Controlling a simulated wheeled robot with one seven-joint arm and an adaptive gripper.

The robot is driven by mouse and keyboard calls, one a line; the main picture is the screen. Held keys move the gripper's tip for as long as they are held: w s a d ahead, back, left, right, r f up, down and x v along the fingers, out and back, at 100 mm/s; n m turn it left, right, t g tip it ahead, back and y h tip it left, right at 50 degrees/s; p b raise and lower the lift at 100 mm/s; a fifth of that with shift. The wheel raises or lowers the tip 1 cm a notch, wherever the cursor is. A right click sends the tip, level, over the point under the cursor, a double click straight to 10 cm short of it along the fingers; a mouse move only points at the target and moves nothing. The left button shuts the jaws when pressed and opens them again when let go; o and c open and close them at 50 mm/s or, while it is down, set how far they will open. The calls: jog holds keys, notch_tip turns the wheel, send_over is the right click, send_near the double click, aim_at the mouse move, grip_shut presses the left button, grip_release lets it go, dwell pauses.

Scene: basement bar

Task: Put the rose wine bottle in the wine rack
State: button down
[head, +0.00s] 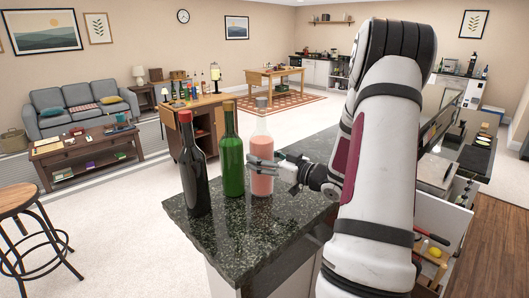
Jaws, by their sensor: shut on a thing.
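The rose wine bottle (262,182) is clear glass with pink contents and stands upright at the right end of a row of three bottles on a dark stone counter (255,240). My gripper (262,169) reaches in from the right and is shut on the bottle at about mid-height. I cannot tell whether the bottle's base touches the counter. A green bottle (232,160) stands just left of it. A dark bottle with a red top (193,170) stands further left, nearer the counter edge. I cannot make out the wine rack with certainty.
My arm covers much of the right side. An open drawer (440,225) with items sits at the right. A wooden cabinet (195,140) with small bottles on it stands behind the counter. A stool (30,225) is at the left. The counter front is clear.

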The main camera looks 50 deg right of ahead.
jog(key=shift+f, duration=0.45)
jog(key=shift+c, duration=2.4)
grip_release()
jog(key=shift+f, duration=0.1)
